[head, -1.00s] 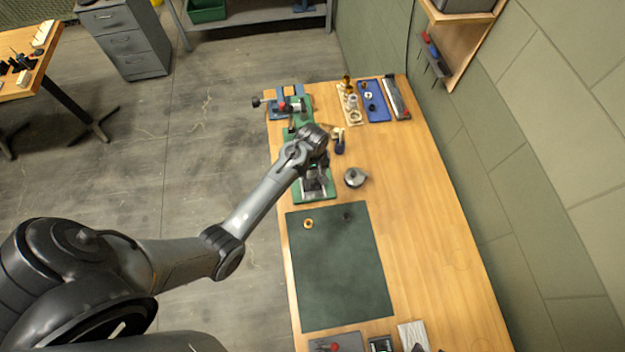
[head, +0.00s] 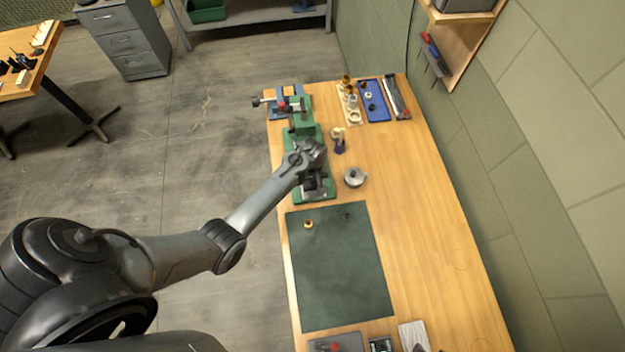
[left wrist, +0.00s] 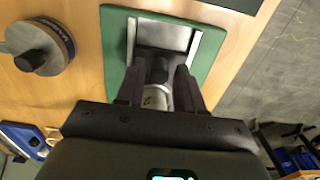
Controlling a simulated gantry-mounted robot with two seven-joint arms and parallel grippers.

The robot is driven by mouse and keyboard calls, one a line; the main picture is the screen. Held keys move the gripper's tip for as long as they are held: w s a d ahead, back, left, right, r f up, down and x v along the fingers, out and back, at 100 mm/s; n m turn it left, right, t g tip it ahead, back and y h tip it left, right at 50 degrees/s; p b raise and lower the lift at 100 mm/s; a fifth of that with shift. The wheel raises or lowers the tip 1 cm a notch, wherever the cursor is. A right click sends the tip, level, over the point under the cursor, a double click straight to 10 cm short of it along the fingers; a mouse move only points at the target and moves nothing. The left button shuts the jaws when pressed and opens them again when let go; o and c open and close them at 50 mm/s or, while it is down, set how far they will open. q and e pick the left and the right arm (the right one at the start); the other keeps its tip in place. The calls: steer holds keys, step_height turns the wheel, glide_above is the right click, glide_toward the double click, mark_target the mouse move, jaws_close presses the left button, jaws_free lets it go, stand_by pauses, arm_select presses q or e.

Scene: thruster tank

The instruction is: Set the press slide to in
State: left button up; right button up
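The green press (head: 303,128) stands at the left edge of the wooden bench in the head view. Its green base also shows in the left wrist view (left wrist: 116,48), with a pale metal slide bed (left wrist: 165,34) and a dark block (left wrist: 160,66) on it. My left gripper (left wrist: 160,72) is over this base, its two dark fingers apart on either side of the dark block and a short metal cylinder (left wrist: 155,97). I cannot tell whether the fingers touch them. In the head view my left wrist hides the middle of the press. My right gripper is out of view.
A round grey metal part (head: 355,178) lies right of the press. A dark green mat (head: 340,270) with two small parts is in front. A blue tray (head: 373,100) and other holders stand at the back. The bench's right side is clear.

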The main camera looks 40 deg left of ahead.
arm_select(q)
jaws_close()
steer(key=w+a+b, duration=0.1)
steer(key=w+a, duration=0.1)
steer(key=a, duration=0.1)
steer(key=w+a+b, duration=0.2)
steer(key=w+a, duration=0.1)
steer(key=shift+f, duration=0.15)
steer(key=shift+w+a, duration=0.15)
steer(key=shift+a, duration=0.1)
steer(key=shift+o, duration=1.4)
jaws_free()
steer(key=shift+r, duration=0.2)
